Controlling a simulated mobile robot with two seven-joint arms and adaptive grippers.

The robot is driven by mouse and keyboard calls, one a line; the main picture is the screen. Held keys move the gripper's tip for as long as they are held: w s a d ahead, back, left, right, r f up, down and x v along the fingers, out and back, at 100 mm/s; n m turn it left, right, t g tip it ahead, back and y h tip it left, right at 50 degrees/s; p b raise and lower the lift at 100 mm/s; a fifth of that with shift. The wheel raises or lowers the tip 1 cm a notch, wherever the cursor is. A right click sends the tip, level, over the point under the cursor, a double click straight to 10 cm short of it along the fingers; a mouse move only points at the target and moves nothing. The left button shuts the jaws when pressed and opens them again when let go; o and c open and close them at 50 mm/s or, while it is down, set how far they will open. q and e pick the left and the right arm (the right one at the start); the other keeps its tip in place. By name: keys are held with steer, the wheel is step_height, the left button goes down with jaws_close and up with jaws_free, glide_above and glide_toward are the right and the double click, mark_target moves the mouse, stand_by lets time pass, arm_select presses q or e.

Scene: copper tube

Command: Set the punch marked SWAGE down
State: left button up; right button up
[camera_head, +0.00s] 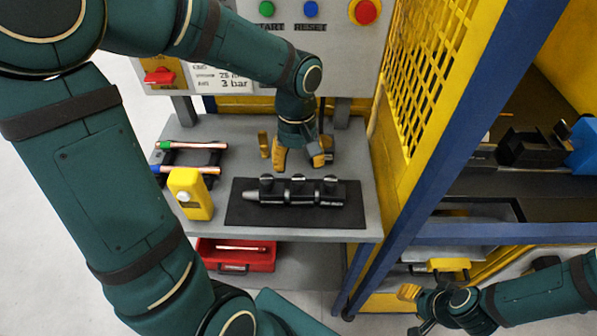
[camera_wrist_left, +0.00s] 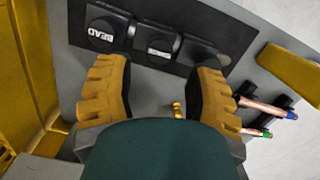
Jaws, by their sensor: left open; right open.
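In the left wrist view one block reads BEAD (camera_wrist_left: 103,35); the label of the middle block (camera_wrist_left: 158,48) is too small to read. I cannot read SWAGE on any of them. My left gripper (camera_head: 301,156) is open and empty behind the row, its fingers (camera_wrist_left: 155,85) spread with bare grey shelf between them. My right gripper (camera_head: 414,309) is open and empty at the lower right, away from the mat.
A small brass piece (camera_head: 264,145) stands left of my left gripper. Copper tubes (camera_head: 193,145) with coloured ends lie on a black rack, behind a yellow box (camera_head: 190,194). A red bin (camera_head: 237,255) sits below. The yellow mesh guard (camera_head: 425,70) bounds the right.

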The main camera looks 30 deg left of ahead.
arm_select(q)
steer(key=r, duration=0.5)
steer(key=shift+w+a+r+p, duration=0.2)
steer(key=shift+r+p, duration=0.2)
